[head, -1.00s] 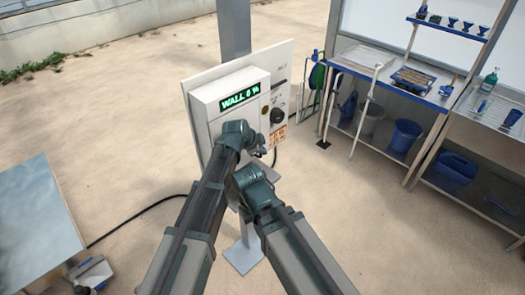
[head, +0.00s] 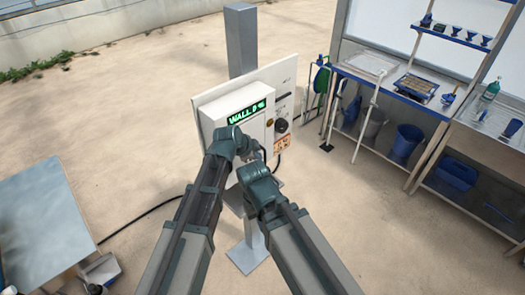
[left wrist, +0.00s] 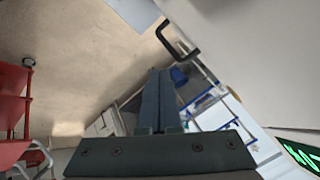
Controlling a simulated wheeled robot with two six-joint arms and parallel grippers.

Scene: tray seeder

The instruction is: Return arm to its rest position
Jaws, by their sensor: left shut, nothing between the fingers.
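My left gripper (head: 259,152) is in front of the lower part of the white control box (head: 211,122) in the head view; its fingers are small there and partly hidden by my wrist. In the left wrist view its two dark fingers (left wrist: 158,97) lie together, shut with nothing between them. My right arm ends just below and right of it, in front of the box's stand. The fingers of my right gripper are hidden. The box has a green-lit display (head: 247,112), and its edge with green letters shows in the left wrist view (left wrist: 300,155).
The box's white back panel (head: 284,84) carries a black knob (head: 281,126) and stands on a grey post (head: 241,42). A blue-edged bench (head: 385,84) with buckets below is at right. A grey-topped table (head: 35,215) is at left.

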